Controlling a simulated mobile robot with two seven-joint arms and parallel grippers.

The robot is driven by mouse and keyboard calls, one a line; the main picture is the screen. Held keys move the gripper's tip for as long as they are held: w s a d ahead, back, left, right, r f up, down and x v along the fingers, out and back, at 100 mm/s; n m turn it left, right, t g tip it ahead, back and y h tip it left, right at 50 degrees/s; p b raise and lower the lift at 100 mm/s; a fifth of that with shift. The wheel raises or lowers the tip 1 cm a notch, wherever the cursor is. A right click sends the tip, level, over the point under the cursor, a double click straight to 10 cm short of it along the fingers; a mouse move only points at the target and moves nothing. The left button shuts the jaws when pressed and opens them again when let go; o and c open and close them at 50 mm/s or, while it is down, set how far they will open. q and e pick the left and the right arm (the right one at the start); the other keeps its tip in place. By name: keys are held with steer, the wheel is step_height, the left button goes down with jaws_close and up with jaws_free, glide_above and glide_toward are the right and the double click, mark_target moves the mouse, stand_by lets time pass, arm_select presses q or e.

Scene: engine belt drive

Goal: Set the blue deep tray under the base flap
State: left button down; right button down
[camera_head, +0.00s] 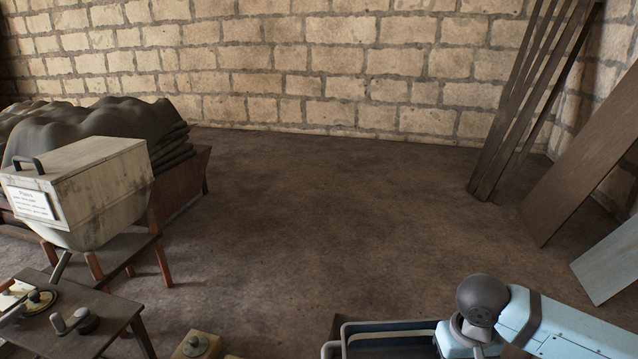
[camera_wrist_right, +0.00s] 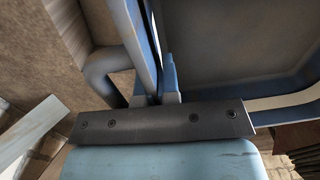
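The blue deep tray (camera_head: 390,326) shows in part at the bottom edge of the head view, with its rim up and the rest cut off. In the right wrist view its blue wall (camera_wrist_right: 133,38) runs between the fingers of my right gripper (camera_wrist_right: 160,97), which look closed on it. The tray's dark inside shows to the right. A pale box-shaped hopper (camera_head: 100,180) with a label and tapered base stands at the left on a red-brown stand. A grey lever (camera_head: 61,266) hangs below it. I cannot make out the base flap itself. My left gripper is out of view.
A low dark table (camera_head: 100,313) with small metal parts stands at the lower left. Wooden blocks (camera_head: 197,345) sit at the bottom edge. Planks (camera_head: 525,95) lean at the right. The middle floor is clear.

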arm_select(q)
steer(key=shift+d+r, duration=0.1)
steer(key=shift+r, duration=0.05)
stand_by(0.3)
